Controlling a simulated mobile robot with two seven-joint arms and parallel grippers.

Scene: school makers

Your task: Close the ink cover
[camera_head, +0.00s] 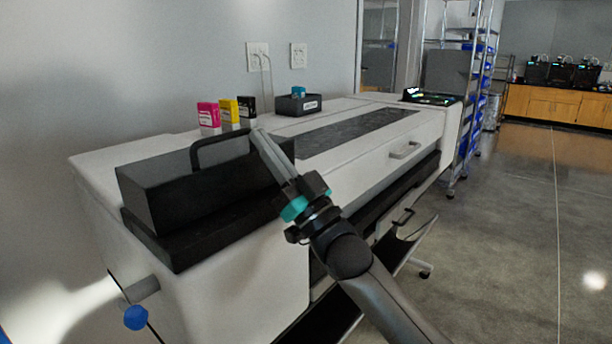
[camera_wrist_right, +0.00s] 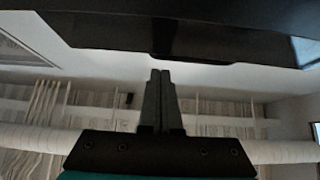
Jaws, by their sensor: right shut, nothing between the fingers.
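The ink cover (camera_head: 185,187) is a black box-shaped part with a raised loop handle (camera_head: 222,137), above a flat black base (camera_head: 195,240) at the near left end of the large white printer (camera_head: 260,262). I cannot tell how far the cover is from fully shut. My right gripper (camera_head: 258,136) is shut and empty, with its fingertips beside the right end of the handle; contact is unclear. In the right wrist view the shut fingers (camera_wrist_right: 160,76) point up toward a dark surface (camera_wrist_right: 190,38), probably the cover. My left gripper is not in view.
Magenta (camera_head: 208,114), yellow (camera_head: 229,109) and black (camera_head: 247,107) cartridges stand on the printer behind the cover. A small black box (camera_head: 298,104) sits farther along. A blue knob (camera_head: 136,317) shows at lower left. The floor (camera_head: 510,230) at right is clear.

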